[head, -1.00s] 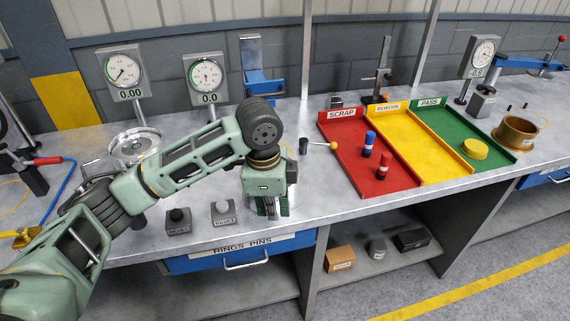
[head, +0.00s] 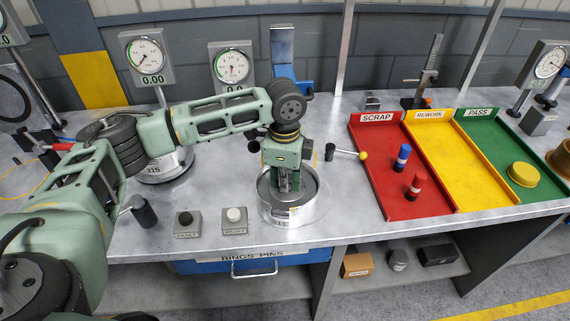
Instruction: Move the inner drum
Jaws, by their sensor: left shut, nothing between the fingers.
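A shiny metal drum (head: 318,208), round and low, stands on the bench top in the middle of the head view. My left gripper (head: 288,187) points down over it, with its fingers shut and empty. The fingers overlap the drum's open middle in the picture; I cannot tell whether they touch it. The gripper hides part of the drum's inside and back rim. A brass-coloured ring (head: 563,157) is cut off at the right edge. My right gripper is not in view.
Red scrap (head: 378,160), yellow rework (head: 458,185) and green pass trays lie to the right; red and blue pins stand in the red one. Dial gauges stand behind.

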